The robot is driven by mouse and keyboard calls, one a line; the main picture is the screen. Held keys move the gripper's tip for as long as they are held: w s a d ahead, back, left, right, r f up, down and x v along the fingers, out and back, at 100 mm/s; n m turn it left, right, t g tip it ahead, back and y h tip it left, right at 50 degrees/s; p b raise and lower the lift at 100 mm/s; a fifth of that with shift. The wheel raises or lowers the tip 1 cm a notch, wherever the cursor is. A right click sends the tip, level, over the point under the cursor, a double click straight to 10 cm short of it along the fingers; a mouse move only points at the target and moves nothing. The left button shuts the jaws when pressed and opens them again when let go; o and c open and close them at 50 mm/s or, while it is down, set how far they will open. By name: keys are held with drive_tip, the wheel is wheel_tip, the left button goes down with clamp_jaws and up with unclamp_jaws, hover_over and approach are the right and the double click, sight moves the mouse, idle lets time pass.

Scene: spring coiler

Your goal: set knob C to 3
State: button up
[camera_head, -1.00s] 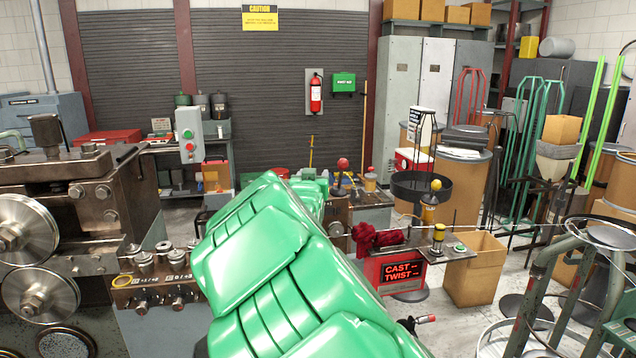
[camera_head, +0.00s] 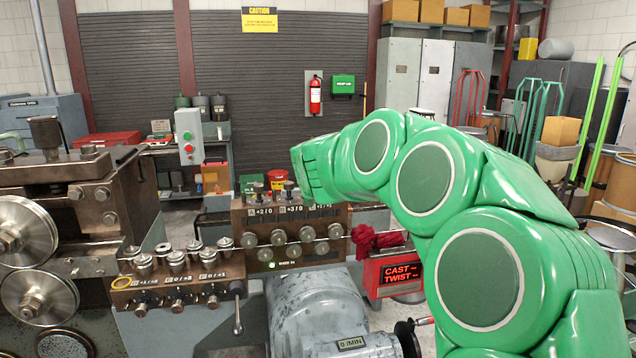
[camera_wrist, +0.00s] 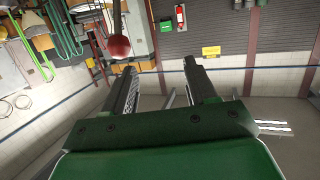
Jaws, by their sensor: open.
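A brown control panel (camera_head: 292,232) stands in the middle of the head view, with several round grey knobs along its face. Labels on its upper edge read about +2/0 and +3/0; a third label (camera_head: 322,210) at its right end is too small to read surely. I cannot tell for certain which knob is C or its setting. My gripper (camera_wrist: 160,66) shows in the wrist view with its two dark fingers apart and nothing between them. In the head view my green arm hides it. The wrist view does not show the panel.
A second brown panel (camera_head: 178,282) with several knobs sits at the left. A grey motor housing (camera_head: 325,310) stands in front of the middle panel. A red cast/twist sign (camera_head: 400,273) is at right. A red ball (camera_wrist: 118,46) appears beyond the left finger in the wrist view.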

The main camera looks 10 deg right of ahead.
drive_tip(key=shift+w+f+n+g+y, duration=0.3)
drive_tip(key=shift+w+f, duration=0.6)
drive_tip(key=shift+f, duration=0.45)
drive_tip(key=shift+w+f+n+g+y, duration=0.2)
drive_tip(key=shift+w+f+y, duration=0.25)
drive_tip(key=shift+w+f, duration=0.7)
drive_tip(key=shift+w+f+n+g+y, duration=0.3)
drive_tip(key=shift+w+f, duration=0.4)
drive_tip(key=shift+f, duration=0.85)
drive_tip(key=shift+w+d+f, duration=0.2)
drive_tip(key=shift+w+d, duration=0.05)
drive_tip(key=shift+w, duration=0.4)
drive_tip(key=c, duration=1.1)
drive_tip(key=shift+o, duration=0.2)
